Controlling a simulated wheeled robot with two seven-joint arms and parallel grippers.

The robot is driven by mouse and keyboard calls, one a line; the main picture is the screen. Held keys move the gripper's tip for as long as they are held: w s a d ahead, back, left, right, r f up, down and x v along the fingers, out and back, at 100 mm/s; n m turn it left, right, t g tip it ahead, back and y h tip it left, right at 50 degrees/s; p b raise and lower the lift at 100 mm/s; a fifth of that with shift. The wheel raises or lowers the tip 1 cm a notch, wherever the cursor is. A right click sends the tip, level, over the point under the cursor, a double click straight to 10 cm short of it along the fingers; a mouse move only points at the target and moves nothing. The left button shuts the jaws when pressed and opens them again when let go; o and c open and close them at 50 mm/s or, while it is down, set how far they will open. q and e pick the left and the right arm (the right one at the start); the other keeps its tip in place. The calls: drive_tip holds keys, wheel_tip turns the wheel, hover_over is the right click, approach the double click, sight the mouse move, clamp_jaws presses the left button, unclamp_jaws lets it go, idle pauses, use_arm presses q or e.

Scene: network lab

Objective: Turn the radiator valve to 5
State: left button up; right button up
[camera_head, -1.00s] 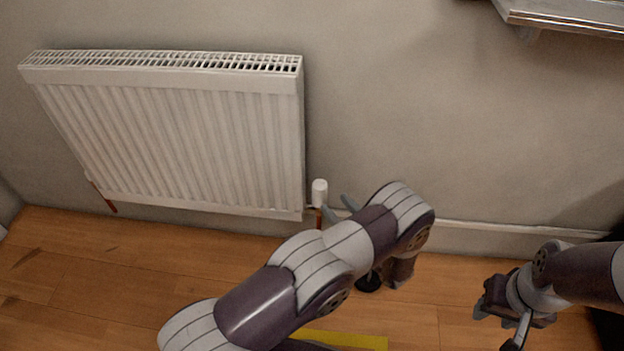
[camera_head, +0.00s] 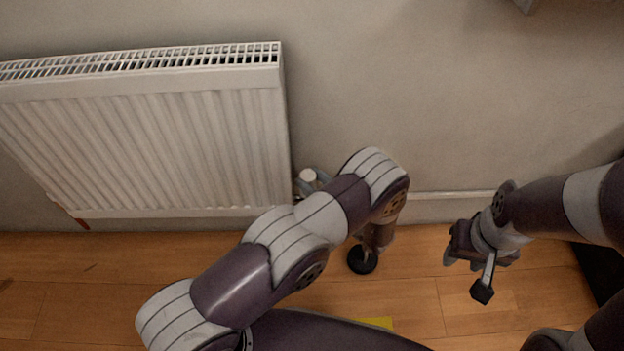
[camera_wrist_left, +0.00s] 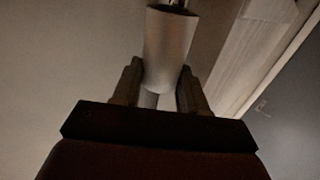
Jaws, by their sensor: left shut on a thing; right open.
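The radiator valve (camera_head: 307,175) is a small white cylinder at the lower right corner of the white radiator (camera_head: 150,150). No number or mark on the valve is readable. My right gripper (camera_head: 468,275) is open and empty above the floor at the right.
The wall (camera_head: 430,100) is bare right of the radiator. A pale pipe (camera_head: 440,195) runs along its foot to the right. A yellow patch (camera_head: 379,322) lies on the wooden floor (camera_head: 420,300), partly behind my left arm.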

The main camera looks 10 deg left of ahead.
use_arm(q)
drive_tip(key=shift+s+r+m+t+h+p, duration=0.1)
drive_tip(key=shift+r+m+t+h+p, duration=0.15)
drive_tip(key=shift+m+t+h+p, duration=0.45)
drive_tip(key=m+t+h+p, duration=0.2)
drive_tip(key=p, duration=0.1)
drive_tip(key=m+t+h+p, duration=0.1)
drive_tip(key=p, duration=0.1)
drive_tip(key=shift+s+a+m+t+h, duration=0.25)
drive_tip(key=shift+a+m+t+h, duration=0.05)
drive_tip(key=shift+t+h, duration=0.1)
drive_tip(key=m+h+p, duration=0.1)
drive_tip(key=m+t+h, duration=0.1)
drive_tip(key=h, duration=0.1)
drive_tip(key=shift+a+f+t+p, duration=0.1)
drive_tip(key=shift+a+t+p, duration=0.05)
drive_tip(key=shift+t+p, duration=0.2)
drive_tip(key=shift+a+f+m+t+h+p, duration=0.1)
drive_tip(key=shift+m+t+h+p, duration=0.4)
drive_tip(key=shift+m+h, duration=0.9)
drive_tip(key=shift+h, duration=0.4)
drive_tip(key=o, duration=0.8)
